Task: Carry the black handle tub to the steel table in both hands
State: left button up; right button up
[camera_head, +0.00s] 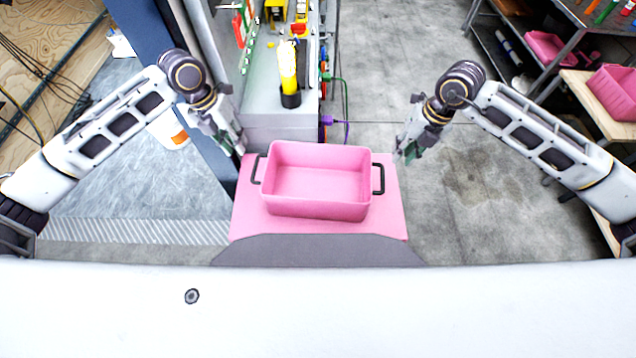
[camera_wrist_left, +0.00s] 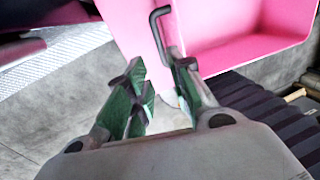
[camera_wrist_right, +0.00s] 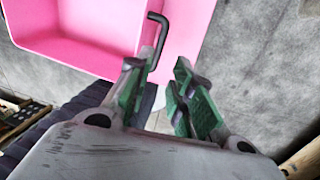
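The handle tub (camera_head: 318,205) is an empty, open pink box with black handles on its left and right ends. It stands upright on a flat pink surface (camera_head: 392,215) in front of me. My left gripper (camera_head: 241,150) is open beside the left handle (camera_head: 257,170); in the left wrist view that handle (camera_wrist_left: 158,28) is just beyond the fingertips. My right gripper (camera_head: 402,157) is open beside the right handle (camera_head: 380,178); in the right wrist view that handle (camera_wrist_right: 157,38) is near one fingertip. A grey metal table (camera_head: 618,28) is partly visible at the top right.
A grey bench (camera_head: 262,105) with tools and a yellow-black item (camera_head: 289,75) stands behind the tub. A wooden table (camera_head: 590,98) with a pink bin (camera_head: 615,90) is at the right edge. Concrete floor (camera_head: 400,50) lies clear between bench and tables.

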aim_at(254, 169)
pick_arm(q)
jog(key=shift+f, duration=0.1)
pick_arm(e)
jog(key=shift+f, duration=0.1)
